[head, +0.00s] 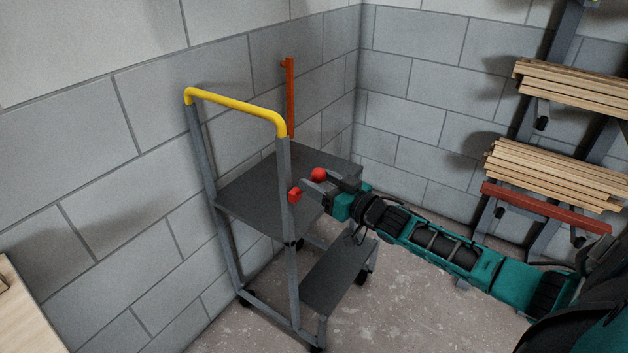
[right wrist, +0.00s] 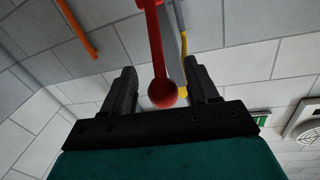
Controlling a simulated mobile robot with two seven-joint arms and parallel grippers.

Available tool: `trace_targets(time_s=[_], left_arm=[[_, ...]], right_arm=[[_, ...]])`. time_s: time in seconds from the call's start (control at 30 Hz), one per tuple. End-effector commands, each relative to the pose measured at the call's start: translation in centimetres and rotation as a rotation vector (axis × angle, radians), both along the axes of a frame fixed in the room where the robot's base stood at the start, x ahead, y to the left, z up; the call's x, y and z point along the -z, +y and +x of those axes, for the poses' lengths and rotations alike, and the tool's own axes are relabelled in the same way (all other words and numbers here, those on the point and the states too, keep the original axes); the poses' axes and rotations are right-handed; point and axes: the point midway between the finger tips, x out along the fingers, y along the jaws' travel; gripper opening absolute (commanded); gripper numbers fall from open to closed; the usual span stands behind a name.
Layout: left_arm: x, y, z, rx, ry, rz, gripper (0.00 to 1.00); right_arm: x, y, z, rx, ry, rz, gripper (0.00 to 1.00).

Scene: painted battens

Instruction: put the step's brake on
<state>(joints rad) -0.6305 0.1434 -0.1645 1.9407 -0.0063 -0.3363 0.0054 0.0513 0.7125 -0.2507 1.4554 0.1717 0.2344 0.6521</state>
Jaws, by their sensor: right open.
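The step (head: 245,200) is a grey wheeled frame with dark treads and a yellow handrail (head: 235,104), standing by the block wall. Its brake lever is red, with a red block (head: 294,195) at the post and a red ball knob (head: 318,174). In the right wrist view the red lever (right wrist: 156,45) runs down to the ball knob (right wrist: 162,94), which sits between the fingers with gaps on both sides. My right gripper (head: 317,187) is open around the knob; its fingers also show in the right wrist view (right wrist: 160,72). My left gripper is out of view.
An orange-red bar (head: 290,98) stands against the wall behind the step. Racks at right hold pale battens (head: 555,172) and a red-brown batten (head: 545,208). A pale wooden surface (head: 30,315) is at lower left. The floor in front of the step is clear.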

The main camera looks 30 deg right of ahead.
Motion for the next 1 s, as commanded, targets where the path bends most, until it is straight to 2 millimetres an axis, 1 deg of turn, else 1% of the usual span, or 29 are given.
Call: trace_targets(time_s=[0.03,0.2,0.53,0.57,1.0], left_arm=[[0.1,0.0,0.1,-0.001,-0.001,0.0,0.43],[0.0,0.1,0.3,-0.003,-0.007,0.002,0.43],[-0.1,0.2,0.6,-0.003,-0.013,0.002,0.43],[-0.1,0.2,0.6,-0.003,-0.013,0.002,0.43],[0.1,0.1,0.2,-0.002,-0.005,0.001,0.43]], right_arm=[[0.0,0.1,0.6,0.001,-0.001,0.001,0.59],[0.0,0.4,1.5,0.001,0.001,0.0,0.59],[0.0,0.4,1.8,0.0,0.001,0.0,0.59],[0.0,0.4,1.8,0.0,0.001,0.0,0.57],[0.0,0.4,1.7,0.0,0.001,0.0,0.15]])
